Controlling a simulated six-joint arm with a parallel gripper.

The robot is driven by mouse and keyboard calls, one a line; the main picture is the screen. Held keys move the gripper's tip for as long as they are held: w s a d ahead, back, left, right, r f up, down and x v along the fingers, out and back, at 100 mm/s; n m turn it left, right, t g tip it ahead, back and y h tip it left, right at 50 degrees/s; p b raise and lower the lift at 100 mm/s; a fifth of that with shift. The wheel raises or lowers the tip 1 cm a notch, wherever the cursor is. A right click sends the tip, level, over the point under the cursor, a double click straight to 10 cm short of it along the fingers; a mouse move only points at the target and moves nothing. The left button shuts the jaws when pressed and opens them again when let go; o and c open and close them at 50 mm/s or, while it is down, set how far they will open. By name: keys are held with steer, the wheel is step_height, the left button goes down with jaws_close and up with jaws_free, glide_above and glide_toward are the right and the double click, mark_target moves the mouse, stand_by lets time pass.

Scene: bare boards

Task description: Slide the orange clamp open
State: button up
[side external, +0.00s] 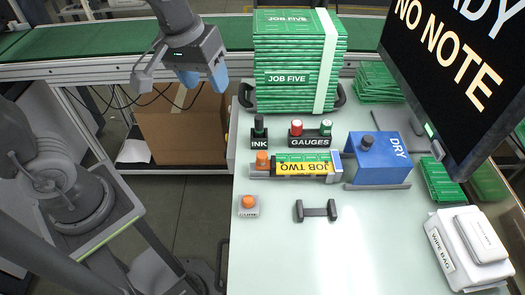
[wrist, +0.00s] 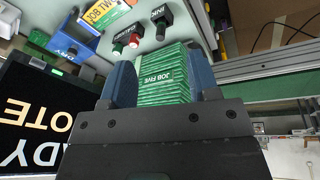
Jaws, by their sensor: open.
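The orange clamp (side external: 262,160) sits at the left end of a grey fixture holding the JOB TWO board (side external: 303,166), which has a yellow label strip. The clamp appears against the board's left end. My gripper (side external: 204,84) is open and empty, high to the upper left of the clamp and well apart from it. In the wrist view my gripper's blue fingers (wrist: 160,85) are spread, with the JOB FIVE stack visible beyond and between them. The JOB TWO board (wrist: 103,12) is at that view's top edge; I cannot make out the clamp there.
The JOB FIVE stack (side external: 297,65) stands behind the fixture. INK (side external: 259,133) and GAUGES (side external: 310,134) holders stand just behind it, a blue DRY box (side external: 378,158) to its right. An orange CURE button (side external: 248,202) and a dark handle (side external: 316,210) lie in front.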

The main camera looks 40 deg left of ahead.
mark_target(262, 155)
steer(key=w+d+f+n+g, duration=0.3)
steer(key=w+d+f+n, duration=0.2)
steer(key=w+d+f, duration=0.25)
steer(key=f, duration=0.9)
steer(key=a+f, duration=0.1)
steer(key=f, duration=0.3)
steer(key=shift+w+f, duration=0.1)
steer(key=shift+f, duration=0.25)
jaws_close()
